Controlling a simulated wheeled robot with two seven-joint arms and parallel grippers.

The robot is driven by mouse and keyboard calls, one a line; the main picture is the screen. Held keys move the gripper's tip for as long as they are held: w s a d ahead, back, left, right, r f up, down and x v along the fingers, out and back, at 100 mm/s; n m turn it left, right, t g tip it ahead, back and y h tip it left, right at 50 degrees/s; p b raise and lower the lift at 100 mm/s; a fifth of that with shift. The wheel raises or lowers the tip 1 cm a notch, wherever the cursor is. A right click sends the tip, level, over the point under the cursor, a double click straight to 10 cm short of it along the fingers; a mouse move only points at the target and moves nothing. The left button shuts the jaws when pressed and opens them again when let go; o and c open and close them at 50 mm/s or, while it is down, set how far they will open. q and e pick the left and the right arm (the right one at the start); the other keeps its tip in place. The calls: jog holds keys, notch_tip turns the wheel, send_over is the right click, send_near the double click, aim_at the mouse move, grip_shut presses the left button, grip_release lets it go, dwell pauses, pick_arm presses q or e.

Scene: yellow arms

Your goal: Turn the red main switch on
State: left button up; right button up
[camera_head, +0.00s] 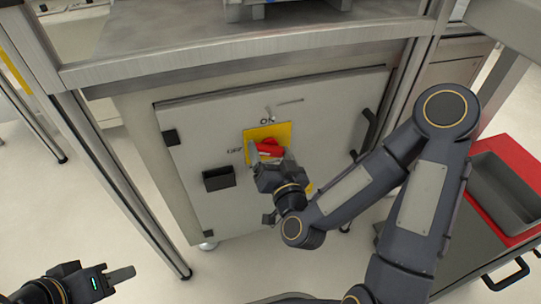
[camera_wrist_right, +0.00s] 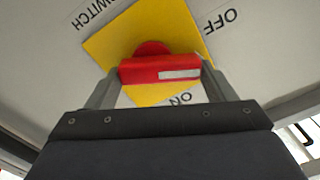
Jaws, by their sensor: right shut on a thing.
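The red main switch (camera_head: 268,148) is on a yellow plate (camera_head: 281,131) on the grey cabinet door. In the head view the ON label is above the plate and the OFF label is to its left. My right gripper (camera_head: 269,156) is shut on the switch handle. In the right wrist view its fingers press both ends of the red handle (camera_wrist_right: 140,72).
The cabinet door has a dark pull box (camera_head: 219,178) and a black handle (camera_head: 364,132). A steel worktop (camera_head: 200,32) overhangs it, with metal legs on both sides. A cart with a red top and grey tray (camera_head: 500,190) stands at the right. The floor in front is clear.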

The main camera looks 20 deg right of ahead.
jog(key=m, duration=0.2)
jog(key=m+b, duration=0.1)
jog(key=m, duration=0.1)
jog(key=m+b, duration=0.1)
jog(key=m, duration=0.1)
jog(key=shift+d, duration=0.3)
jog(key=m, duration=0.2)
jog(key=m+b, duration=0.1)
jog(key=m, duration=0.1)
jog(key=m+b, duration=0.1)
jog(key=m, duration=0.1)
jog(key=shift+d+m, duration=0.25)
jog(key=shift+m, duration=0.05)
jog(key=shift+b, duration=0.3)
jog(key=o, duration=1)
